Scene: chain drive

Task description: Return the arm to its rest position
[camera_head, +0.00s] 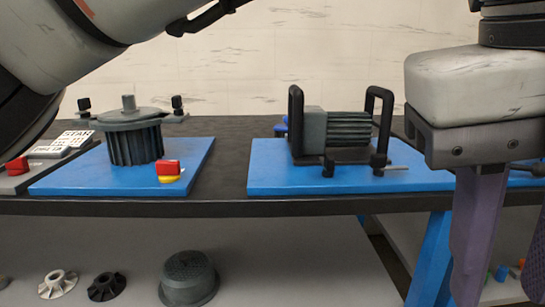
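My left arm (60,40) comes in from the upper left, and part of it passes out of the top of the picture. The fingertips are cut off by the frame's edge. The gripper is in front of the table's right part, apart from the motor units.
A dark table (230,207) carries a blue plate (200,157) with a round ribbed motor (135,140) and another blue plate (270,180) with a finned motor (345,130) between black handles. A red button (168,168) sits at the left plate's front.

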